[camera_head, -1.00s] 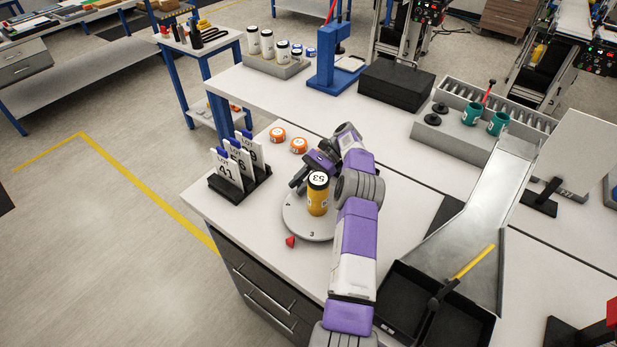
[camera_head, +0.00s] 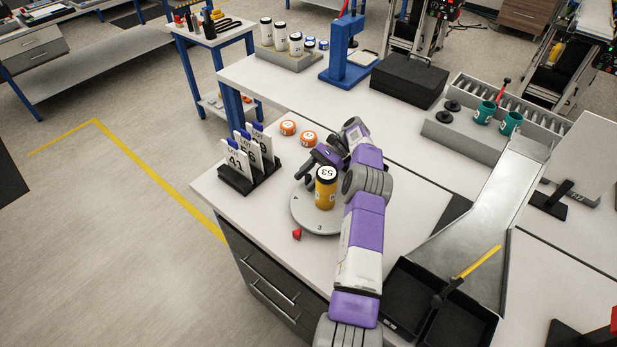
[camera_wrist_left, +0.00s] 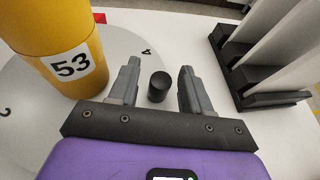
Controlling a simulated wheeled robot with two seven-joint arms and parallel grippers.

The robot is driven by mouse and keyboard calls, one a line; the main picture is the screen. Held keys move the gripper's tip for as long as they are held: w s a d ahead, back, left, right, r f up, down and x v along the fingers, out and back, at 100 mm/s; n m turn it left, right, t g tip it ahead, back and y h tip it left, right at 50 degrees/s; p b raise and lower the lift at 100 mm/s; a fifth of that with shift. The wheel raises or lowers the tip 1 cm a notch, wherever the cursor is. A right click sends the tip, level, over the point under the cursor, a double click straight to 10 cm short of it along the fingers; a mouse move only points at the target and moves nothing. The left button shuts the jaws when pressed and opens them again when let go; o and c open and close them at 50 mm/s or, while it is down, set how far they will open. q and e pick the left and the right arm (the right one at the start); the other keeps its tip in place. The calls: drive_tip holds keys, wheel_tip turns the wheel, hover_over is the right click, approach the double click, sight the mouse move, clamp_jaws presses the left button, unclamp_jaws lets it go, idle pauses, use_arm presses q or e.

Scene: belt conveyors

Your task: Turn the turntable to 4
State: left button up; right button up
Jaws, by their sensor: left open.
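The round grey turntable (camera_head: 304,214) stands on the white bench and also shows in the left wrist view (camera_wrist_left: 120,48). A yellow bottle (camera_head: 325,192) with a black cap and the number 53 stands upright on it. A red pointer (camera_head: 297,234) sits at its near edge. In the left wrist view a 4 is printed on the disc between the red pointer (camera_wrist_left: 99,18) and a short black peg (camera_wrist_left: 158,87). My left gripper (camera_wrist_left: 158,70) is open, with one finger on each side of the peg. Contact with it cannot be told. My right gripper is out of view.
A black rack (camera_head: 250,178) of white LOT cards stands left of the turntable. Two orange-lidded items (camera_head: 308,138) lie behind it. Black trays (camera_head: 408,292) and a metal chute (camera_head: 488,205) are to the right. The bench between turntable and chute is partly clear.

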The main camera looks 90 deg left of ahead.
use_arm(q)
wheel_tip(320, 180, up, 10)
drive_tip(key=p, duration=0.6)
